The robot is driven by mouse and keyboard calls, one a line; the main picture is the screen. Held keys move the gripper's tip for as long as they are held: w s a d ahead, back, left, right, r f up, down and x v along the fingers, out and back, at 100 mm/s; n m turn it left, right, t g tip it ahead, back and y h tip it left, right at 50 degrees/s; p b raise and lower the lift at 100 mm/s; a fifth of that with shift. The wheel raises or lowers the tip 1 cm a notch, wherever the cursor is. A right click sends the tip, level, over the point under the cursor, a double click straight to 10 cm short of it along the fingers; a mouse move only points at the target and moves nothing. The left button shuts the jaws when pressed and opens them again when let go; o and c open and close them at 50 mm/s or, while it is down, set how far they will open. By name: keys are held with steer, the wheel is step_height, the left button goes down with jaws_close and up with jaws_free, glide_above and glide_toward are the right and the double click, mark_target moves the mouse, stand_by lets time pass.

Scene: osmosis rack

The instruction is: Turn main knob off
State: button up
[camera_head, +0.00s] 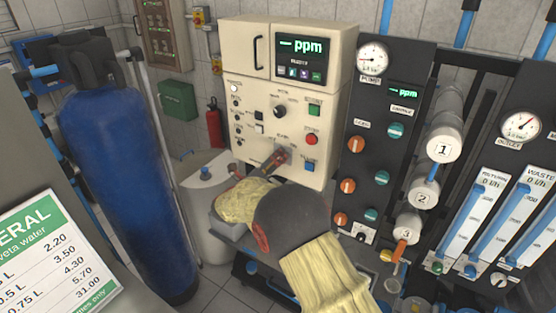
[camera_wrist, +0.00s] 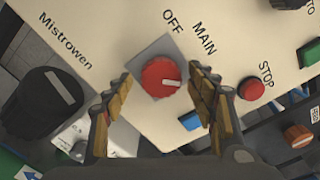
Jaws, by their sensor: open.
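In the wrist view, the main knob (camera_wrist: 157,80) is a round red knob on a grey square plate on the cream panel. Its white mark points to the right in the picture, away from the word OFF above it; MAIN is printed beside OFF. My gripper (camera_wrist: 161,76) is open, with one finger on each side of the knob. I cannot tell whether either finger touches it. In the head view my gripper (camera_head: 273,160) is at the lower part of the cream cabinet (camera_head: 239,60) and mostly covers the knob.
In the wrist view, a red STOP button (camera_wrist: 252,89) lies right of the fingers. A black knob (camera_wrist: 50,98) stands at left, and a blue button (camera_wrist: 191,120) is by the right finger. A dark panel (camera_head: 395,65) stands right of the cabinet.

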steer(key=shift+x, duration=0.75)
steer(key=shift+r, duration=0.1)
steer(key=c, duration=0.3)
steer(key=c, duration=0.8)
steer(key=shift+c, duration=0.3)
